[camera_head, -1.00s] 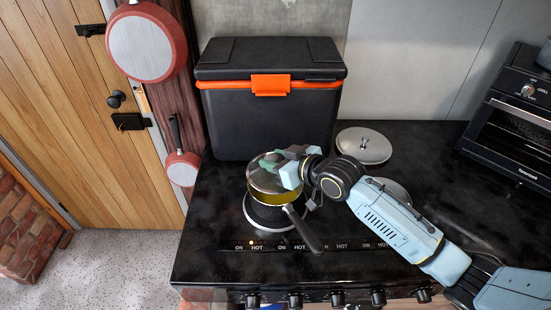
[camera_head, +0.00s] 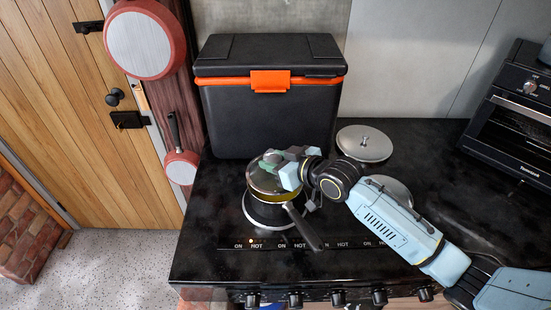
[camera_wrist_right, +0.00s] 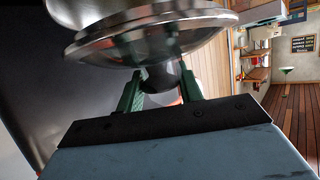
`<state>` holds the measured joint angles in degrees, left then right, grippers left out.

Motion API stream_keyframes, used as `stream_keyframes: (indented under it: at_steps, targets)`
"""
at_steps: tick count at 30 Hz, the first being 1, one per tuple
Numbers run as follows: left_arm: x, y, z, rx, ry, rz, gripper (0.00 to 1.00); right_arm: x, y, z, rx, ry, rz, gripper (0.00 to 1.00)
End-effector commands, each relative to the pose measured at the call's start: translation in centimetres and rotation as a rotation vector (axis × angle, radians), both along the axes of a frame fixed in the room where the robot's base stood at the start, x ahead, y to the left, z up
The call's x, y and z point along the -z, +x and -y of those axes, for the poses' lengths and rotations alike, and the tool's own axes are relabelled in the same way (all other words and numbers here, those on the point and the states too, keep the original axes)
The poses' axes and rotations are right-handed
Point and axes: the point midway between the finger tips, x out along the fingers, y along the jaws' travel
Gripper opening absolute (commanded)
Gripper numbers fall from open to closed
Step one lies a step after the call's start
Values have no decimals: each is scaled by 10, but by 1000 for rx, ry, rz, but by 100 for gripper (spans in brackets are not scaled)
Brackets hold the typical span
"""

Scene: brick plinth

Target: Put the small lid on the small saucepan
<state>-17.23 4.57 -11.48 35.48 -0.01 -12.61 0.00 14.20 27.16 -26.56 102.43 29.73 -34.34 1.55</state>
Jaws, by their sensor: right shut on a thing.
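The small lid (camera_head: 264,178), glass with a steel rim, is over the small saucepan (camera_head: 270,214) on the hob. The saucepan is dark with a yellow band at its rim, and its black handle (camera_head: 305,229) points to the lower right. My right gripper (camera_head: 281,161) is shut on the lid's knob. In the right wrist view the green fingertips (camera_wrist_right: 160,88) close around the dark knob below the glass and steel rim of the lid (camera_wrist_right: 150,35). The lid looks tilted; whether it touches the saucepan's rim cannot be told. My left gripper is not in view.
A larger steel lid (camera_head: 364,144) lies on the black hob top at the right rear. A black cooler box (camera_head: 265,120) with an orange latch stands behind the saucepan. An oven (camera_head: 515,115) is at the right. Red pans (camera_head: 150,45) hang at the left.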

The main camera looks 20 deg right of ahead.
Motion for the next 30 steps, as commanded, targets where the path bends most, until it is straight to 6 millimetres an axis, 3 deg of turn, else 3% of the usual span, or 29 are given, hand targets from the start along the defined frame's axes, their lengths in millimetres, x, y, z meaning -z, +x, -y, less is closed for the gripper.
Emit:
stream_keyframes:
  at_steps: [30]
  targets:
    - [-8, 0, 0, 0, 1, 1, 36, 0, 0, 0, 1, -1, 2, 8]
